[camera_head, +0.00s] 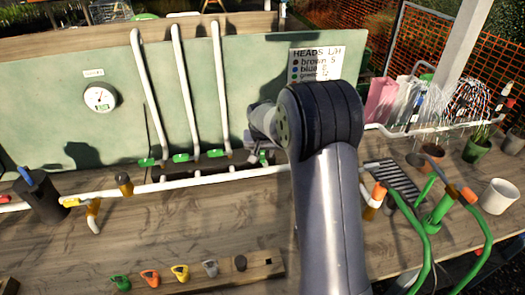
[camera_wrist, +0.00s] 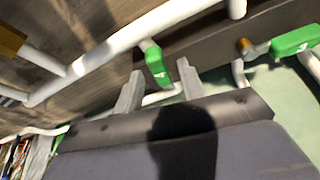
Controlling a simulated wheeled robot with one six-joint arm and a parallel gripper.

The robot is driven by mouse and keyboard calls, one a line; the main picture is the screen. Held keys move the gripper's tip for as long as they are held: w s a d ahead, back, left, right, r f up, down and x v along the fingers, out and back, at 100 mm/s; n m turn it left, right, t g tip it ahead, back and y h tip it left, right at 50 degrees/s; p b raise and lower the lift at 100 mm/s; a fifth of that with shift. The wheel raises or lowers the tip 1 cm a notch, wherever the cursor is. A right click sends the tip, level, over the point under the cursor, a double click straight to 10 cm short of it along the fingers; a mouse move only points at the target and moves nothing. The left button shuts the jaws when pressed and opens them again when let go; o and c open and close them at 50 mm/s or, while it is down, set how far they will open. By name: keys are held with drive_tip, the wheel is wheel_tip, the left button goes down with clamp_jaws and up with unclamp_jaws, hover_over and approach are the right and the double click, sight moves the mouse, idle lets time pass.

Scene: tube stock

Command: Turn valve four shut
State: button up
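Green valve handles sit along a white pipe at the foot of the green panel. Three show clear in the head view: the left one (camera_head: 148,162), the middle one (camera_head: 182,157) and the right one (camera_head: 216,153). A further green handle (camera_wrist: 157,66), fourth from the left, lies at my gripper (camera_wrist: 161,70). My gripper is open, with one finger on each side of this handle and gaps visible; I cannot tell whether it touches. In the head view my arm partly hides this spot. Another green handle (camera_wrist: 296,40) shows at the wrist view's right. No valve numbers are readable.
White upright pipes (camera_head: 183,90) rise in front of the panel (camera_head: 245,80), which bears a gauge (camera_head: 100,97) and a sign (camera_head: 316,63). Colored tags (camera_head: 150,278) lie at the bench front. Green tubing (camera_head: 425,225), a white cup (camera_head: 498,196) and pots stand right.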

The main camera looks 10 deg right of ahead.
drive_tip(key=shift+f, duration=0.15)
clamp_jaws()
idle(0.4)
